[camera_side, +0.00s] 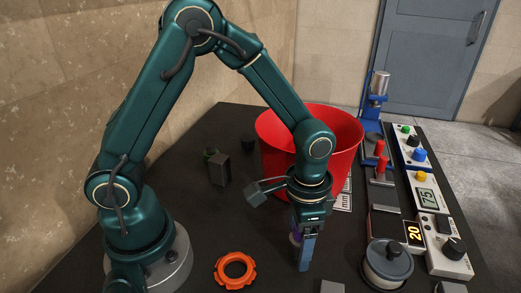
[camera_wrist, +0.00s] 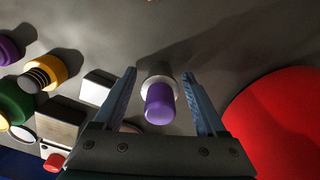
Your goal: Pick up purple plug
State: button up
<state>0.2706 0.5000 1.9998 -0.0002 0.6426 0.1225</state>
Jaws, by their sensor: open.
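The purple plug (camera_wrist: 160,104) shows in the wrist view as a purple cylinder with a pale collar and a dark part beyond it. It lies between the two blue fingers of my gripper (camera_wrist: 159,74), with a visible gap on each side. In the side view my gripper (camera_side: 304,262) points down at the dark table in front of the red bin. A small purple patch (camera_side: 295,238) shows beside the fingers there, mostly hidden by them. Whether the plug touches anything cannot be told.
A red bin (camera_side: 345,135) stands close behind my gripper. An orange ring (camera_side: 235,270) lies to its left and a lidded pot (camera_side: 387,262) to its right. Panels with knobs and displays (camera_side: 427,198) line the right edge. Another purple piece (camera_wrist: 8,48) shows at the wrist view's left edge.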

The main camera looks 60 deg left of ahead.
grip_shut()
jog(key=shift+r, duration=0.1)
